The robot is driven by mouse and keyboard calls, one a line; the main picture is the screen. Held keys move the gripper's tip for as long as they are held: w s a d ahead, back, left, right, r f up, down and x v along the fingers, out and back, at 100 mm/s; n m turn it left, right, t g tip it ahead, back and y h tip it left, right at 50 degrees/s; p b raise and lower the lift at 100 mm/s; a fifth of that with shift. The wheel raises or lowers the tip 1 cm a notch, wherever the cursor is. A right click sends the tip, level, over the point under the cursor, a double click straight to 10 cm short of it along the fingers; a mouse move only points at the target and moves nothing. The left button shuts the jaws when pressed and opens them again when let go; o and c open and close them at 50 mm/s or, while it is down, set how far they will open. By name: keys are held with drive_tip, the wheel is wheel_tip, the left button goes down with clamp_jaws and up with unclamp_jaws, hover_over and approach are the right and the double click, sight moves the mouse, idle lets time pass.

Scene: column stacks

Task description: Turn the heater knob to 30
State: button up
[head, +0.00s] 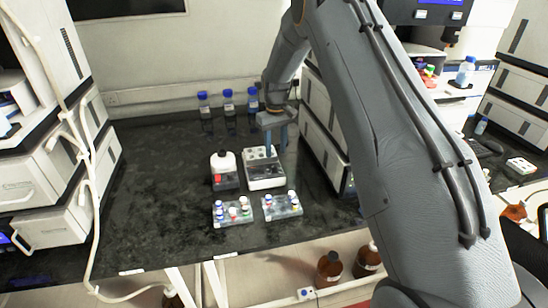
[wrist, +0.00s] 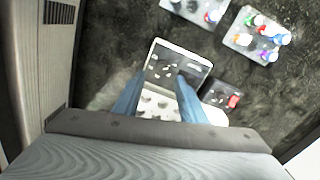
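The heater is a white block device on the dark bench, with a round-welled top and a dark front panel (head: 266,172) bearing small pale marks. In the wrist view the panel (wrist: 176,68) lies beyond my fingertips, and part of the welled top (wrist: 155,104) shows between the fingers. The knob and its scale are too small to make out. My gripper (head: 277,146) hangs over the right rear of the heater, fingers pointing down. In the wrist view its two blue fingers (wrist: 161,84) are spread apart with nothing between them. I cannot tell how high they are.
A white bottle on a dark unit (head: 224,176) stands left of the heater. Two clear racks of coloured-cap vials (head: 233,212) (head: 282,206) sit in front. Blue-capped bottles (head: 228,100) stand behind. A grey-white cabinet (head: 325,140) rises close on the right. The bench's left is clear.

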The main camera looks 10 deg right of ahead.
sight(275, 167)
drive_tip(key=f+p, duration=0.1)
drive_tip(key=f, duration=0.2)
drive_tip(key=f+p, duration=0.1)
drive_tip(key=f, duration=0.3)
drive_tip(key=shift+s+a+f+p, duration=0.1)
drive_tip(key=shift+a+p, duration=0.1)
drive_tip(key=shift+p, duration=0.1)
clamp_jaws()
